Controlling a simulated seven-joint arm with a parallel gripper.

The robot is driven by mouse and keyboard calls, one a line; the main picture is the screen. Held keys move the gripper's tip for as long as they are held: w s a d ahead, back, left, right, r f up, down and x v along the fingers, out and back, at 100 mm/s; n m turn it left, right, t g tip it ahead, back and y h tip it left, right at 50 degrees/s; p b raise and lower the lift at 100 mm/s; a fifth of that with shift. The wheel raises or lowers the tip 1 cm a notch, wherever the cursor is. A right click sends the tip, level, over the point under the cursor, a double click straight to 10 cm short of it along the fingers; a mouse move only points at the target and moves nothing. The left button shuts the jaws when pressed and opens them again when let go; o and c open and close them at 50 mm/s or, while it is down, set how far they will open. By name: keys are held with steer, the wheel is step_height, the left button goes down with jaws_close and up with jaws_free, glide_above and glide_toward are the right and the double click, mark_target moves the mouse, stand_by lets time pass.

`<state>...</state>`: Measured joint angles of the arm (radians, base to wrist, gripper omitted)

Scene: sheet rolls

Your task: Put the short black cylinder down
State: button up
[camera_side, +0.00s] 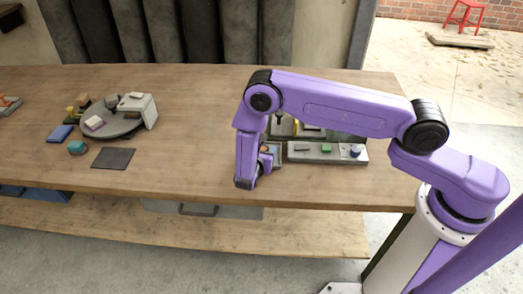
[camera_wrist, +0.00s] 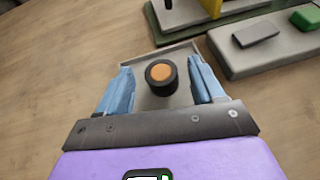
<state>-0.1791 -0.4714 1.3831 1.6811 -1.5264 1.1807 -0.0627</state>
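The short black cylinder (camera_wrist: 162,86) stands upright, with an orange disc on its top face, in the wrist view. It is on a small grey tray (camera_wrist: 180,53) with a low rim. My gripper (camera_wrist: 162,85) is open, with one blue finger on each side of the cylinder. A gap shows between the cylinder and each finger. In the side view my gripper (camera_side: 265,158) is low over the table, and the arm mostly hides the cylinder and tray.
A grey block (camera_side: 325,152) with small parts, one of them green, lies right of the tray. A round grey stand (camera_side: 110,122), a dark mat (camera_side: 113,158) and several small blocks are at the left. The wooden table (camera_side: 190,150) is clear between.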

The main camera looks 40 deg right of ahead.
steer(key=shift+r, duration=0.15)
steer(key=v, duration=1.2)
steer(key=s+d+r+m+g+y, duration=0.1)
steer(key=s+d+r+m+g, duration=0.2)
steer(key=r, duration=0.5)
steer(key=s+d+r+m+g+y, duration=0.1)
steer(key=s+d+r+m+y, duration=0.2)
steer(key=s, duration=0.5)
steer(key=s+d+r+m+g+y, duration=0.2)
steer(key=s+r+m+y, duration=0.1)
steer(key=s+r, duration=0.3)
steer(key=s+d+r+m+g+y, duration=0.2)
steer(key=s+d+r+m+y, duration=0.1)
steer(key=s, duration=0.8)
steer(key=shift+d+r+y, duration=0.35)
steer(key=shift+r+y, duration=0.25)
steer(key=shift+r, duration=0.25)
